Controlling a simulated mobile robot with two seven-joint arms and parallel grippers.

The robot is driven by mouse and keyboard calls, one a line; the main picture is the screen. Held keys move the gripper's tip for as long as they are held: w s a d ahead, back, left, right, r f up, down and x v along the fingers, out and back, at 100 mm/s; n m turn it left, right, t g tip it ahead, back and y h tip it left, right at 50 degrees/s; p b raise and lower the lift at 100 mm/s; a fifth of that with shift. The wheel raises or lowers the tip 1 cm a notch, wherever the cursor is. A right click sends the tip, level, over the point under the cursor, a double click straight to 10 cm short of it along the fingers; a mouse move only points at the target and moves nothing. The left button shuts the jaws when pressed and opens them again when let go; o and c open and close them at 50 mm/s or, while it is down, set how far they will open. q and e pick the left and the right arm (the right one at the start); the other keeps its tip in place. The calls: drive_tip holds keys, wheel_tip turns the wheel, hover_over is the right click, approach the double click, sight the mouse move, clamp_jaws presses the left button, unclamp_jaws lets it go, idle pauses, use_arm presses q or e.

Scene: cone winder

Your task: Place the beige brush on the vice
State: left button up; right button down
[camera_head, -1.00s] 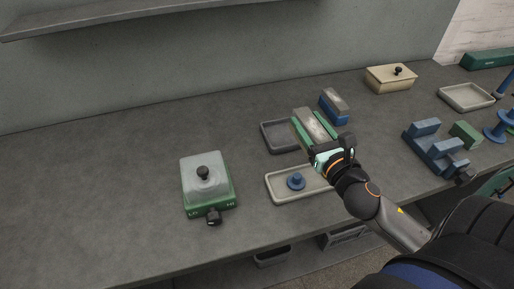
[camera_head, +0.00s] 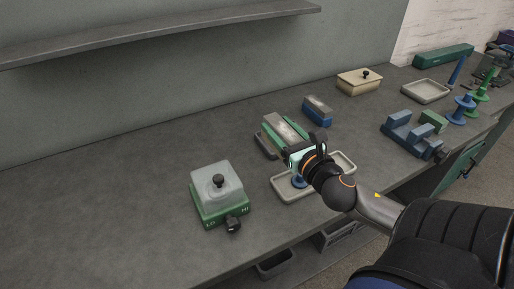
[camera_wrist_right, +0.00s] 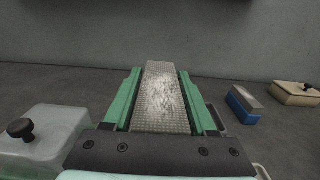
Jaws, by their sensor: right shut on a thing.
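My right gripper (camera_head: 282,129) is shut on a long block with a grey, mesh-like top (camera_head: 286,125), apparently the beige brush; no clearly beige part shows. In the right wrist view the brush (camera_wrist_right: 160,100) lies lengthwise between the two green fingers (camera_wrist_right: 159,78). The gripper is in front of the dark tray (camera_head: 264,150) in the head view and hides most of it. The blue vice (camera_head: 408,138), with two raised jaws, stands at the right of the bench, well apart from the gripper. My left gripper is not in view.
A light tray (camera_head: 285,193) holds a blue spool (camera_head: 299,181), partly behind my gripper. A green scale-like box (camera_head: 221,211) is left. A blue, grey-topped block (camera_head: 317,112), beige lidded box (camera_head: 359,84), empty tray (camera_head: 426,92) and green block (camera_head: 433,121) are farther right. The left bench is clear.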

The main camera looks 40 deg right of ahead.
drive_tip(key=shift+w+a+r, duration=0.1)
drive_tip(key=shift+a, duration=0.15)
drive_tip(key=shift+w, duration=0.2)
drive_tip(key=w+a+f+b, duration=0.1)
drive_tip(key=w+f, duration=0.4)
drive_tip(key=w, duration=0.4)
drive_tip(key=b, duration=0.2)
hover_over(238, 158)
wheel_tip(238, 158, down, 5)
drive_tip(key=shift+s+r, duration=0.1)
wheel_tip(238, 158, down, 3)
drive_tip(key=shift+f+b, duration=0.1)
drive_tip(key=shift+b, duration=0.5)
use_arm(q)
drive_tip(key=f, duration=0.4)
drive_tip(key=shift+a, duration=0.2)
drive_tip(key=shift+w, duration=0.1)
use_arm(e)
drive_tip(key=shift+f, duration=0.1)
